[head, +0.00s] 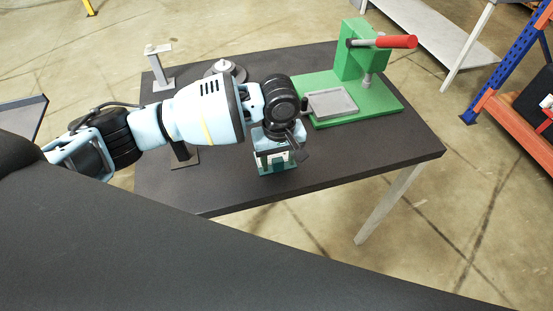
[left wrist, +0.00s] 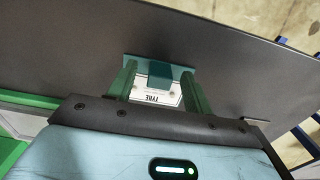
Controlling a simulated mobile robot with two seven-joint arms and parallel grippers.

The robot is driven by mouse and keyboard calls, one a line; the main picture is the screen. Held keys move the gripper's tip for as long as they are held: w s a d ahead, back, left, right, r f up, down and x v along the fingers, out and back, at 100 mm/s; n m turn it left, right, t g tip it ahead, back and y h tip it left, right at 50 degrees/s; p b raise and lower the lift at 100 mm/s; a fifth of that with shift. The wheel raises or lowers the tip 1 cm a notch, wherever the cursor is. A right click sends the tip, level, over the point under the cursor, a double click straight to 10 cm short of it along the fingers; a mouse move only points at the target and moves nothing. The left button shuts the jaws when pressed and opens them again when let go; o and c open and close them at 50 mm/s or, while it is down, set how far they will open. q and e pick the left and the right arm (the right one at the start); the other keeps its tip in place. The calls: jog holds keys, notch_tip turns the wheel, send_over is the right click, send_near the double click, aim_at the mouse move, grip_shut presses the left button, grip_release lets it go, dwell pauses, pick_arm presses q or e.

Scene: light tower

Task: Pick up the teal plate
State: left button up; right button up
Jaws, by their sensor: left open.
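The teal plate (left wrist: 140,62) lies on the dark table (left wrist: 70,50) in the left wrist view, with a raised darker teal block and a white printed label (left wrist: 155,92). My left gripper (left wrist: 158,88) is open, with its green fingers on either side of the label and the block; I cannot tell whether they touch the plate. In the head view the left gripper (head: 277,165) points down near the table's front edge, and its wrist and fingers mostly hide the plate. My right gripper is in neither view.
A green press (head: 360,65) with a red handle (head: 397,42) and a grey tray (head: 330,103) stands right of my left gripper. A grey stand (head: 158,68) and a round grey part (head: 226,68) are at the back left. The table's front right is clear.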

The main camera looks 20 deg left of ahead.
pick_arm(q)
jog(key=shift+f, duration=0.6)
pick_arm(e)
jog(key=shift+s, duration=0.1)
pick_arm(q)
grip_shut()
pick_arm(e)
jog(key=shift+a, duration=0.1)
pick_arm(q)
jog(key=shift+r, duration=0.15)
jog(key=shift+r, duration=0.55)
notch_tip(320, 180, up, 2)
jog(key=shift+r, duration=0.1)
jog(key=s+a, duration=0.3)
jog(key=s, duration=0.1)
jog(key=s+a+r+p, duration=0.1)
jog(key=s+a, duration=0.3)
jog(key=s+a+p, duration=0.1)
jog(key=s+a, duration=0.2)
jog(key=s, duration=0.1)
jog(key=shift+a+r, duration=0.25)
jog(key=shift+a, duration=0.05)
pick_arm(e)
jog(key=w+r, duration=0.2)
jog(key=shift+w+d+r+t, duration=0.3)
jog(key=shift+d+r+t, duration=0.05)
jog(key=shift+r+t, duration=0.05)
